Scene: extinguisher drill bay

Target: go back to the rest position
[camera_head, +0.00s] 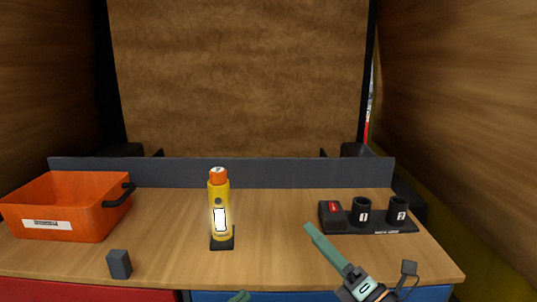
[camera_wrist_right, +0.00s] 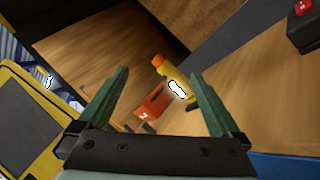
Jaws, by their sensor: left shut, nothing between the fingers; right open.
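My right gripper (camera_head: 312,232) is over the right front part of the bench, and one green finger shows clearly in the head view. In the right wrist view its two green fingers (camera_wrist_right: 158,73) are spread apart with nothing between them. My left gripper (camera_head: 239,296) shows only as a small green tip at the bottom edge of the head view, in front of the bench; it is shut and empty. A yellow extinguisher (camera_head: 219,205) with an orange top stands upright on a small black base, apart from both grippers. It also shows in the right wrist view (camera_wrist_right: 173,78).
An orange bin (camera_head: 103,222) with a black handle stands at the left of the bench (camera_head: 175,255). A small dark block (camera_head: 119,264) is at the front left. A black rack (camera_head: 372,229) with a red-topped unit and two cups is at the right. A low grey ledge closes the back.

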